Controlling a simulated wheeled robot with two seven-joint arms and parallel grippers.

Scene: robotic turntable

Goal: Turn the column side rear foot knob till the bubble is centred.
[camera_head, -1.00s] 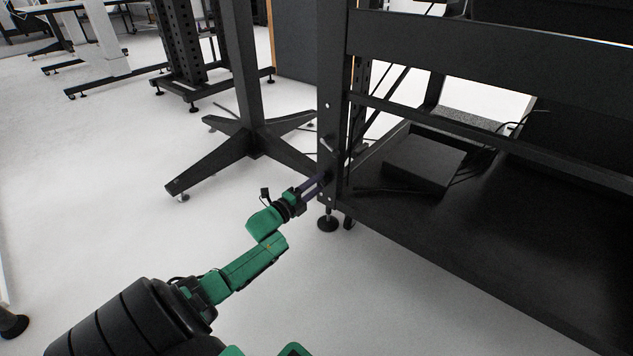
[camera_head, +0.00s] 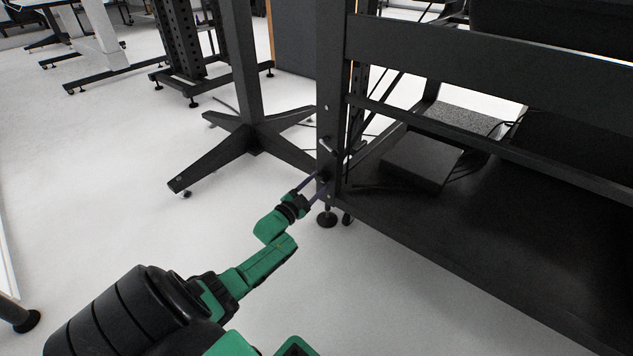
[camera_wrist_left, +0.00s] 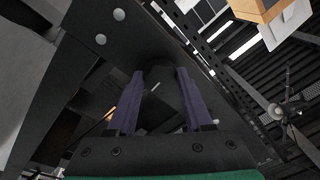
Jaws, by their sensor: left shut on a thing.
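A round black foot (camera_head: 327,220) stands on the floor below the post. No bubble can be made out in either view. My right gripper is not in view.
A black cross-shaped stand (camera_head: 243,140) is close left of the post. The bench's low black shelf (camera_head: 480,240) spreads right, with a flat dark box (camera_head: 422,160) on it. Light floor is open at left.

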